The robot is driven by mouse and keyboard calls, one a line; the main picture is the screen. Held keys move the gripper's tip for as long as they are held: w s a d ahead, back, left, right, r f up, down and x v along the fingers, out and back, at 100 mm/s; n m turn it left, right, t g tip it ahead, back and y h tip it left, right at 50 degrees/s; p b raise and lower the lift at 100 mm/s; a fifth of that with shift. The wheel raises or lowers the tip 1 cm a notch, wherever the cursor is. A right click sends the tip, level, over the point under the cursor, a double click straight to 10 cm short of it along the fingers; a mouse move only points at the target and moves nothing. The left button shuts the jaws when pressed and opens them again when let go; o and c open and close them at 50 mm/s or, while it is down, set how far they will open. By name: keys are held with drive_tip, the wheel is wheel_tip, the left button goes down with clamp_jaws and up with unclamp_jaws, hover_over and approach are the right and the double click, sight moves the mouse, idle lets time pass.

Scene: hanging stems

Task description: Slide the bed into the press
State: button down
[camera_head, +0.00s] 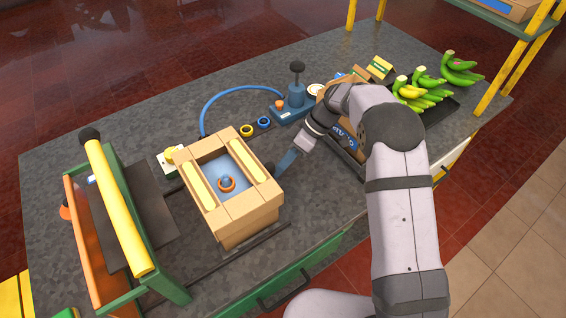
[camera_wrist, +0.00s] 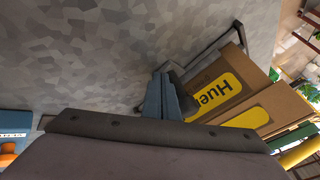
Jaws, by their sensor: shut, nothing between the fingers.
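The bed (camera_head: 249,218) is a tan box with yellow pads, a blue floor and a blue-and-orange ring piece inside. It sits on dark rails, right of and apart from the press (camera_head: 125,215), a green and orange frame with a yellow top bar. My gripper (camera_head: 284,162) is shut and empty, low beside the bed's right end, by a dark knob there. In the wrist view the blue fingers (camera_wrist: 166,98) are together beside the dark knob. A tan face with a yellow label (camera_wrist: 215,93) appears to be the bed's end. Whether the fingers touch the knob is unclear.
A blue device (camera_head: 291,107) with a hose stands behind, near two small rings. A cardboard box (camera_head: 350,143) stands right of my gripper, partly behind my arm. Bananas (camera_head: 425,92) lie at the far right.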

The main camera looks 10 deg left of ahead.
drive_tip(key=s+a+b, duration=0.1)
drive_tip(key=s+a, duration=0.2)
drive_tip(key=shift+s+a+b, duration=0.1)
drive_tip(key=shift+b, duration=0.2)
idle(0.3)
